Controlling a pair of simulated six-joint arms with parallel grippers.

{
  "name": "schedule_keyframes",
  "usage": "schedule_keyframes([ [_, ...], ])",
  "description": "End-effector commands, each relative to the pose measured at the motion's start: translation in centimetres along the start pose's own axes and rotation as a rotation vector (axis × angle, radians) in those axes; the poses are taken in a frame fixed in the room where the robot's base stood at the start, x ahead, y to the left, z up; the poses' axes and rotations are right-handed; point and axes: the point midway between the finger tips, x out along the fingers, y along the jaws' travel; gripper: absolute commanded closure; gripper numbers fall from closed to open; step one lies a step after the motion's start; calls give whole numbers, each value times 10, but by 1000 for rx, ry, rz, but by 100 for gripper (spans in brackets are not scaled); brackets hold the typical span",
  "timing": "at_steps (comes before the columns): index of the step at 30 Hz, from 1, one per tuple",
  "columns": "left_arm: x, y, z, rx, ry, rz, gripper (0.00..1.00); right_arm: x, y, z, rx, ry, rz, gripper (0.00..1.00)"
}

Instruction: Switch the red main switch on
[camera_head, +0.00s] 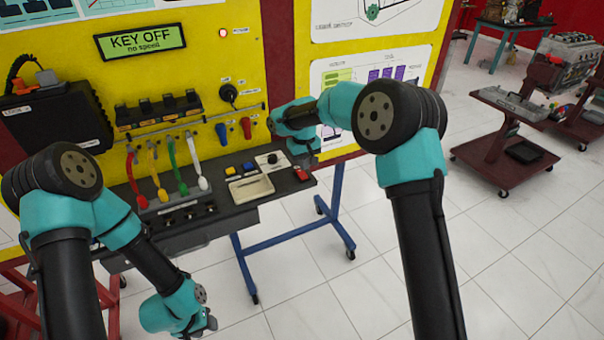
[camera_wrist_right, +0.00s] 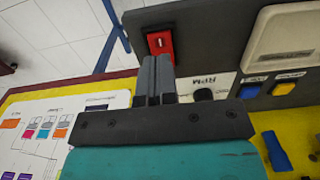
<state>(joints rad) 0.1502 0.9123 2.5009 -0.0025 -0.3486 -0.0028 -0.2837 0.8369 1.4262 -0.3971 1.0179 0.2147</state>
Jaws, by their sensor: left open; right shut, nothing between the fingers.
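The red main switch (camera_head: 303,175) sits at the right end of the dark console shelf. In the right wrist view the red switch (camera_wrist_right: 160,43) is just beyond my fingertips, with a small white mark on its face. My right gripper (camera_wrist_right: 155,62) is shut and empty, its fingertips at the near edge of the switch; I cannot tell whether they touch it. In the head view my right gripper (camera_head: 306,160) is just above the switch. My left gripper (camera_head: 208,328) is open and empty, low in front of the console over the floor.
The display (camera_head: 140,40) reads "KEY OFF no speed". Beside the switch are an RPM knob (camera_wrist_right: 203,95), a yellow button (camera_wrist_right: 284,88), a blue button (camera_wrist_right: 250,91) and a cream tray (camera_head: 251,187). Coloured levers (camera_head: 165,170) stand left.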

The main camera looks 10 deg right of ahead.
Motion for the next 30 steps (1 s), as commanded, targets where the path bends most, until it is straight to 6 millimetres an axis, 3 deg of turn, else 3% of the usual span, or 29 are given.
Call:
schedule_keyframes([
  [16,0,0,0,0,0,0,57,-33,0,0,0,1,0,100],
  [30,0,0,0,0,0,0,57,-35,0,0,0,1,0,100],
])
